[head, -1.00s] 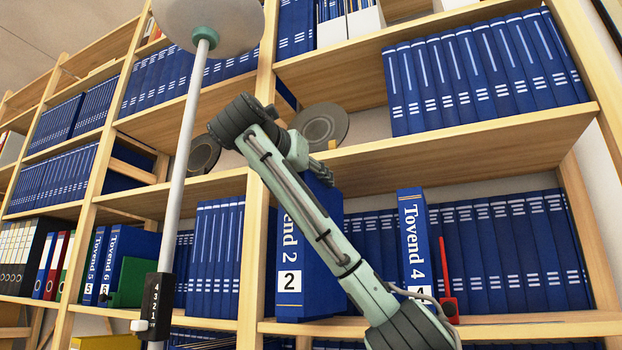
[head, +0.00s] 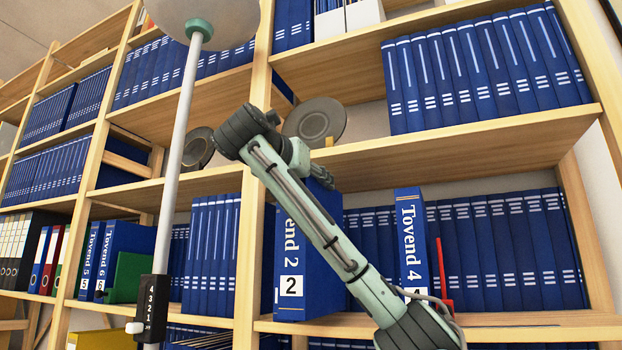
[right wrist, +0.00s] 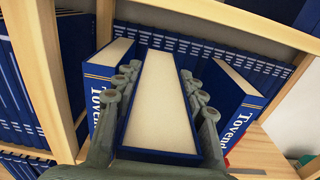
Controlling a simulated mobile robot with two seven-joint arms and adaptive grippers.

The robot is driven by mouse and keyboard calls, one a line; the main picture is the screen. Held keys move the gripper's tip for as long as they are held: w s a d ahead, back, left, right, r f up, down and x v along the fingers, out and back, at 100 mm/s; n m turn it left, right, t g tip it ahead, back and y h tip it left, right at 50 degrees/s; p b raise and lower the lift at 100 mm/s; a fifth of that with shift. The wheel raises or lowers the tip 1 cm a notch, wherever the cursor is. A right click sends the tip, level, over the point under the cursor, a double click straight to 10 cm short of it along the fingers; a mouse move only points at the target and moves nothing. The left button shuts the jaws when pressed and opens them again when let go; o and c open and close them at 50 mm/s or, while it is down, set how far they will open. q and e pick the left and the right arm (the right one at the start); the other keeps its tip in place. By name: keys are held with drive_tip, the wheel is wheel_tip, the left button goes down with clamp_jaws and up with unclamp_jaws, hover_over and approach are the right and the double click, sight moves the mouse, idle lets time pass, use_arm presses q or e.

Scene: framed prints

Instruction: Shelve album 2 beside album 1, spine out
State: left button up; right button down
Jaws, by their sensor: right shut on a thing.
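Album 2 (head: 291,280) is a thick blue binder with "2" on a white label. It stands upright on the middle shelf, spine outward, close to the shelf's front edge. My right gripper (head: 322,172) reaches over its top, partly behind my arm. In the right wrist view my right gripper (right wrist: 160,72) has its fingers along both sides of album 2 (right wrist: 160,100), whose pale page block faces up. A blue "Tovend" album (right wrist: 103,85), apparently album 1, stands just left of it; its number is hidden. In the head view album 1 is mostly hidden. My left gripper is not in view.
Album 4 (head: 411,240) stands to the right, with a gap between it and album 2. A red upright piece (head: 444,285) stands beside it. A wooden post (head: 248,270) bounds the bay on the left. Blue volumes (head: 510,250) line the back; a shelf board (head: 460,155) crosses above.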

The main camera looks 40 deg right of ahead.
drive_tip(key=shift+w+d+r+p, duration=0.15)
drive_tip(key=shift+d+p, duration=0.2)
drive_tip(key=shift+p, duration=0.15)
drive_tip(key=shift+d, duration=0.15)
drive_tip(key=shift+f+p+x, duration=0.1)
drive_tip(key=shift+p+x, duration=0.1)
drive_tip(key=shift+x, duration=1.35)
drive_tip(key=shift+f+p+x, duration=0.15)
drive_tip(key=shift+x, duration=1.35)
drive_tip(key=shift+p+x, duration=0.3)
drive_tip(key=shift+x, duration=1.85)
drive_tip(key=shift+w+d+f, duration=0.55)
drive_tip(key=shift+d+f, duration=0.25)
drive_tip(key=shift+d, duration=0.05)
drive_tip(key=c, duration=0.9)
unclamp_jaws()
drive_tip(key=shift+a, duration=0.1)
drive_tip(key=shift+o, duration=0.4)
drive_tip(key=shift+f, duration=0.2)
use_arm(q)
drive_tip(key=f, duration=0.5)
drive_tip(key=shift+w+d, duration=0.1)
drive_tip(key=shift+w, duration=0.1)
use_arm(e)
drive_tip(key=v, duration=1.2)
drive_tip(key=shift+s+r, duration=0.1)
